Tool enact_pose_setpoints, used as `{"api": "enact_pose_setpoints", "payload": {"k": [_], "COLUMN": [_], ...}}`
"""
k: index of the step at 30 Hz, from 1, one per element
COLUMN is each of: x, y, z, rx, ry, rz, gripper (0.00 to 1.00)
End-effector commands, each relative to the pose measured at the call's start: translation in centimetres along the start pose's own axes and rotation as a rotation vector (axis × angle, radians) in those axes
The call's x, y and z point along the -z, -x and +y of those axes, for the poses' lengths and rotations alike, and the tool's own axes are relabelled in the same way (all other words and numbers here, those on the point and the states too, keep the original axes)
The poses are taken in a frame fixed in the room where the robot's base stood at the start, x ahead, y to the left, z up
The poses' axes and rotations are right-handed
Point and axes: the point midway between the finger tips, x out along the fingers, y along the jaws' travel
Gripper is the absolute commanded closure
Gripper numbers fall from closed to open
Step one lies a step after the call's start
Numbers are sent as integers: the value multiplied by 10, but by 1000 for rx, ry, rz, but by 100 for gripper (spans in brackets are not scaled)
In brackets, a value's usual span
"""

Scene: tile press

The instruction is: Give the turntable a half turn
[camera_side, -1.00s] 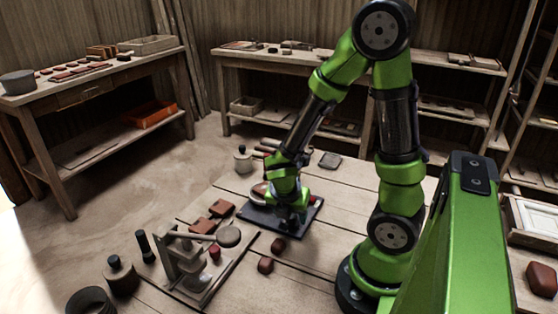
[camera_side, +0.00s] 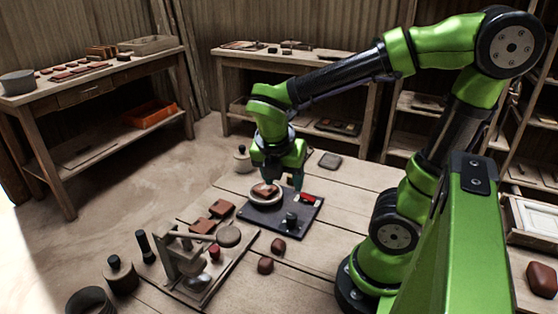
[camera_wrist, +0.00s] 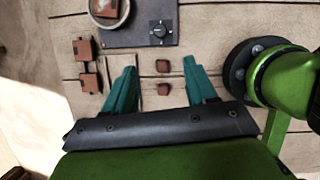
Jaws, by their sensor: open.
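The turntable is a pale round disc (camera_side: 278,202) on a dark base plate (camera_side: 268,220), with a reddish-brown tile (camera_side: 263,189) lying on it. A dark knob (camera_side: 290,219) stands at the plate's near side, and a small red and white part (camera_side: 307,197) is at its right. In the wrist view the disc (camera_wrist: 95,20) is cut off by the top edge, and the knob (camera_wrist: 159,30) shows near the plate's lower right. My gripper (camera_side: 284,182) is open and empty, above the plate's far side in the side view. Its teal fingers (camera_wrist: 160,68) are apart.
Two reddish lumps (camera_side: 265,265) lie in front of the plate. The tabletop right of the plate is clear.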

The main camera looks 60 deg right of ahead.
Motion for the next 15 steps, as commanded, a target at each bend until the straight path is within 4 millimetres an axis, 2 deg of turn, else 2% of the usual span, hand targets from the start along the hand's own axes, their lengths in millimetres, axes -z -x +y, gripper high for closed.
{"api": "enact_pose_setpoints", "payload": {"k": [11,15], "x": [-2,-20], "y": [2,-12], "z": [0,-4], "rx": [2,64], "ry": [-6,-89], "rz": [-1,8], "gripper": [44,44]}}
